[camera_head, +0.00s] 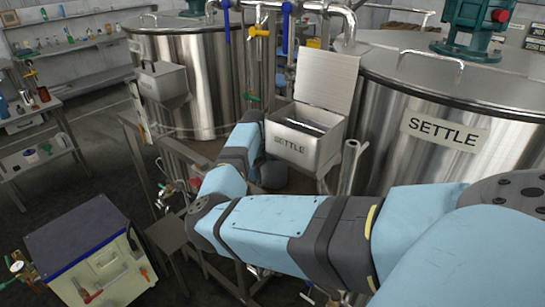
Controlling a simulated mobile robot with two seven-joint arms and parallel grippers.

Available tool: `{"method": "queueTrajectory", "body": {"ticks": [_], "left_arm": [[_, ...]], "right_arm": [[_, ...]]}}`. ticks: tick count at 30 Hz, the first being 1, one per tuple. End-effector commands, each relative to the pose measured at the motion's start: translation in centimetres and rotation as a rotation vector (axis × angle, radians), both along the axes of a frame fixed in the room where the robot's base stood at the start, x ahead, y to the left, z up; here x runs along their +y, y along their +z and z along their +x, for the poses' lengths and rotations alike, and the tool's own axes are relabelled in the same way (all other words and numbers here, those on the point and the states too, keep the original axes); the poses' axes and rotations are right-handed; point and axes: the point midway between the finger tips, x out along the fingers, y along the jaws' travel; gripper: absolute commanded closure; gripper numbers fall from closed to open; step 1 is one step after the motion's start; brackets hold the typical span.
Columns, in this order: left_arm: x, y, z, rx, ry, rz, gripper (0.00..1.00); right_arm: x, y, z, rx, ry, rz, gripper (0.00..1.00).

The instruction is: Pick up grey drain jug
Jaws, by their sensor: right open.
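My right arm comes in from the right and bends back toward the tanks. My right gripper (257,180) is at its far end, small and partly hidden behind my own arm links; it is open. A dark grey rounded shape (273,176), which may be the grey drain jug, shows just right of it, below the steel box marked SETTLE. I cannot tell whether the gripper touches or surrounds this shape. My left gripper is not in view.
A steel box (305,140) marked SETTLE, lid raised, is close above the gripper. Large steel tanks stand at the right (440,110) and back left (200,60). Pipes and valves run between them. A dark-topped cabinet (75,240) stands at lower left, shelving at far left.

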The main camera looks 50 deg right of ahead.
Motion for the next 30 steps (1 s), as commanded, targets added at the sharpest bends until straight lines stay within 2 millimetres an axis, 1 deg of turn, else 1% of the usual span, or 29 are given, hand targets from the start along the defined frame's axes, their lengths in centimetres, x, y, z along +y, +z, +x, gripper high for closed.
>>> {"method": "queueTrajectory", "body": {"ticks": [3,7,8,9,11,12,14,15,16,17,25,30], "left_arm": [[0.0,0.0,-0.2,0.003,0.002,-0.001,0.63],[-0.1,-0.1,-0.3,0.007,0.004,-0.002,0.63],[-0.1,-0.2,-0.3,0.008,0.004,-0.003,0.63],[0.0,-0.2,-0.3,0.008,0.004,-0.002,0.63],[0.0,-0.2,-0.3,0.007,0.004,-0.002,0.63],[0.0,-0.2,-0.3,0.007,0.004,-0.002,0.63],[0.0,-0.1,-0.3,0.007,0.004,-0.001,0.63],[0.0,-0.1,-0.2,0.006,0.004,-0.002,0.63],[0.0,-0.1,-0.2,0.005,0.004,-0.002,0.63],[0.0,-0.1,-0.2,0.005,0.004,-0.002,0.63],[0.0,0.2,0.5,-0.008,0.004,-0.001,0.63],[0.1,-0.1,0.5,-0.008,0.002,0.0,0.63]], "right_arm": [[0.0,-0.5,-0.1,-0.001,0.0,-0.001,0.2],[0.0,-0.5,0.0,-0.001,0.0,-0.001,0.2],[0.0,-0.5,0.0,-0.001,0.0,-0.001,0.27],[0.0,-0.5,0.0,-0.001,0.0,-0.001,0.36],[0.0,-0.5,0.0,-0.001,0.0,-0.001,0.5],[0.0,-0.5,0.0,-0.001,0.0,-0.001,0.59],[0.0,-0.5,0.0,-0.001,0.0,-0.001,0.73],[0.0,-0.5,0.0,-0.001,0.0,-0.001,0.82],[0.0,-0.5,0.0,-0.001,0.0,-0.001,0.89],[0.0,-0.4,0.0,-0.002,-0.001,-0.002,0.92],[0.0,-0.2,0.0,-0.002,-0.001,-0.002,0.93],[0.0,0.8,0.0,-0.003,-0.001,-0.003,0.93]]}}
